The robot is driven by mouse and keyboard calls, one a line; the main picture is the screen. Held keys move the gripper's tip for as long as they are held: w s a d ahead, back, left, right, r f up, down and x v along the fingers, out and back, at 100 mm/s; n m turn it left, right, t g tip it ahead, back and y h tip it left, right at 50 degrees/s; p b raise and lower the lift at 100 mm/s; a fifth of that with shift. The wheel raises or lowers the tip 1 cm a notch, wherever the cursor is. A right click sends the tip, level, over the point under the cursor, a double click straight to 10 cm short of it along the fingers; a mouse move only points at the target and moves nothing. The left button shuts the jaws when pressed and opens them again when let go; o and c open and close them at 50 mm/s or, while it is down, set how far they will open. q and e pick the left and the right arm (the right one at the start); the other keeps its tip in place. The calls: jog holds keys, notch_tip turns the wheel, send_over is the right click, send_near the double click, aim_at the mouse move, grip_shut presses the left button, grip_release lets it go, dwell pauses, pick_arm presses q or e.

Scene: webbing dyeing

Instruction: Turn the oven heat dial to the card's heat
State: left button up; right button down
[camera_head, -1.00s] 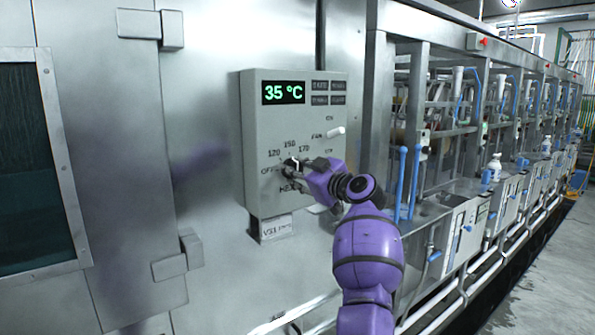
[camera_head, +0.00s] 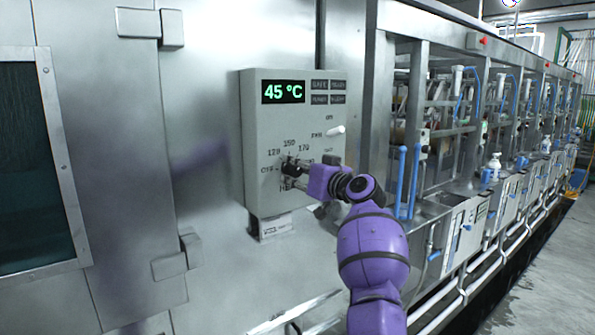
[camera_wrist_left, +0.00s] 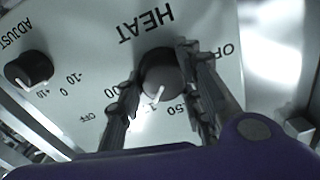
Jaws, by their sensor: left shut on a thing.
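The oven's grey control box (camera_head: 256,125) shows 45 °C on its green display (camera_head: 283,92). The black heat dial (camera_head: 291,170) sits low on the box, ringed by marks including OFF, 120, 150 and 170. My left gripper (camera_head: 295,173) is shut on the heat dial. In the left wrist view, the fingers of the left gripper (camera_wrist_left: 160,72) lie on both sides of the heat dial (camera_wrist_left: 160,78). The dial's white pointer is just beside the partly hidden 150 mark, toward the higher marks. A small card (camera_head: 275,228) hangs under the box, its text unreadable. My right gripper is out of view.
A white fan switch (camera_head: 335,131) juts from the box above my gripper. In the left wrist view an adjust knob (camera_wrist_left: 28,70) is beside the dial. A steel door with a window (camera_head: 35,160) is at left. Blue-handled dye units (camera_head: 460,230) run off right.

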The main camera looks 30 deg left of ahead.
pick_arm(q)
jog(key=shift+d+r, duration=0.15)
jog(key=shift+r, duration=0.2)
jog(key=o, duration=1.1)
jog(key=shift+w, duration=0.1)
jog(key=shift+f, duration=0.25)
jog(key=shift+d, duration=0.1)
jog(key=v, duration=1.2)
jog(key=shift+f, duration=0.1)
